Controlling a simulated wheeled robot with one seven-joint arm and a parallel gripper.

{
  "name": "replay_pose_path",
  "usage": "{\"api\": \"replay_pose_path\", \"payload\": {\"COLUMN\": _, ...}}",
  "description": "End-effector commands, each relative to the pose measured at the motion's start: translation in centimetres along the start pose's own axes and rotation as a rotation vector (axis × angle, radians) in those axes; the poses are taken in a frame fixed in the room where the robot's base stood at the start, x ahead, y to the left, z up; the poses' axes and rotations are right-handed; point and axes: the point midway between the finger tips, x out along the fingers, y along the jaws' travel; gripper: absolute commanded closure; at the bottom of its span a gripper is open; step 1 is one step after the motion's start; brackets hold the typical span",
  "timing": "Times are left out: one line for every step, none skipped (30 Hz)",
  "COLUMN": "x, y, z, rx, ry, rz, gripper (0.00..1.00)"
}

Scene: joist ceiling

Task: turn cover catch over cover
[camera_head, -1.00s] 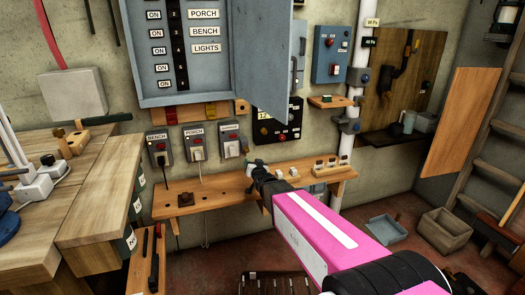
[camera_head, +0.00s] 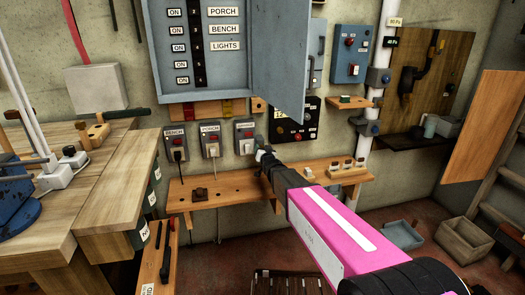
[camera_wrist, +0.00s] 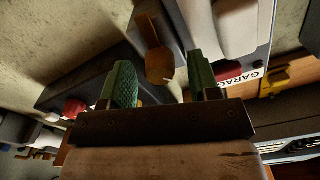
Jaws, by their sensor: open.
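The unit with a label I read as GARAGE (camera_head: 244,138) is the third wall box from the left under the grey cabinet. Its white cover (camera_head: 245,148) faces out below a red button; the cover also shows in the wrist view (camera_wrist: 228,28). A small brown-orange piece, which looks like the cover catch (camera_wrist: 160,66), sits beside the cover. My gripper (camera_head: 262,150) is at the right edge of this unit. In the wrist view, its green fingers (camera_wrist: 158,84) are apart, with the catch between and beyond them. I cannot tell whether they touch it.
A dark panel with buttons (camera_head: 290,122) is close on the right of the unit. The open cabinet door (camera_head: 280,60) hangs above. A wooden shelf (camera_head: 235,190) with small items runs below. The PORCH unit (camera_head: 211,140) is on the left.

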Motion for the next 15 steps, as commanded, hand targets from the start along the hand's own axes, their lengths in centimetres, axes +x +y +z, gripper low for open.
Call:
{"api": "replay_pose_path", "payload": {"x": 0.49, "y": 0.01, "z": 0.03, "rx": 0.0, "ry": 0.0, "rz": 0.0, "gripper": 0.44}}
{"api": "replay_pose_path", "payload": {"x": 0.58, "y": 0.0, "z": 0.02, "rx": 0.0, "ry": 0.0, "rz": 0.0, "gripper": 0.44}}
{"api": "replay_pose_path", "payload": {"x": 0.64, "y": 0.0, "z": 0.02, "rx": 0.0, "ry": 0.0, "rz": 0.0, "gripper": 0.44}}
{"api": "replay_pose_path", "payload": {"x": 0.65, "y": 0.0, "z": 0.01, "rx": 0.0, "ry": -0.001, "rz": 0.0, "gripper": 0.44}}
{"api": "replay_pose_path", "payload": {"x": 0.64, "y": 0.0, "z": 0.01, "rx": 0.0, "ry": -0.001, "rz": 0.0, "gripper": 0.44}}
{"api": "replay_pose_path", "payload": {"x": 0.61, "y": 0.0, "z": 0.0, "rx": 0.0, "ry": -0.001, "rz": 0.0, "gripper": 0.44}}
{"api": "replay_pose_path", "payload": {"x": 0.59, "y": 0.0, "z": 0.01, "rx": 0.0, "ry": -0.001, "rz": 0.0, "gripper": 0.44}}
{"api": "replay_pose_path", "payload": {"x": 0.58, "y": 0.0, "z": 0.0, "rx": 0.0, "ry": -0.001, "rz": 0.0, "gripper": 0.44}}
{"api": "replay_pose_path", "payload": {"x": 0.57, "y": 0.0, "z": 0.0, "rx": 0.0, "ry": -0.001, "rz": 0.0, "gripper": 0.44}}
{"api": "replay_pose_path", "payload": {"x": 0.57, "y": 0.0, "z": 0.01, "rx": 0.0, "ry": -0.001, "rz": 0.0, "gripper": 0.47}}
{"api": "replay_pose_path", "payload": {"x": 0.57, "y": 0.0, "z": 0.01, "rx": 0.0, "ry": -0.001, "rz": 0.0, "gripper": 0.57}}
{"api": "replay_pose_path", "payload": {"x": 0.56, "y": 0.01, "z": 0.01, "rx": 0.0, "ry": -0.001, "rz": 0.0, "gripper": 0.7}}
{"api": "replay_pose_path", "payload": {"x": 0.56, "y": 0.01, "z": 0.01, "rx": 0.0, "ry": -0.001, "rz": 0.0, "gripper": 0.8}}
{"api": "replay_pose_path", "payload": {"x": 0.56, "y": 0.01, "z": 0.01, "rx": 0.0, "ry": -0.001, "rz": 0.0, "gripper": 0.9}}
{"api": "replay_pose_path", "payload": {"x": 0.56, "y": 0.01, "z": 0.01, "rx": 0.0, "ry": -0.001, "rz": 0.0, "gripper": 0.94}}
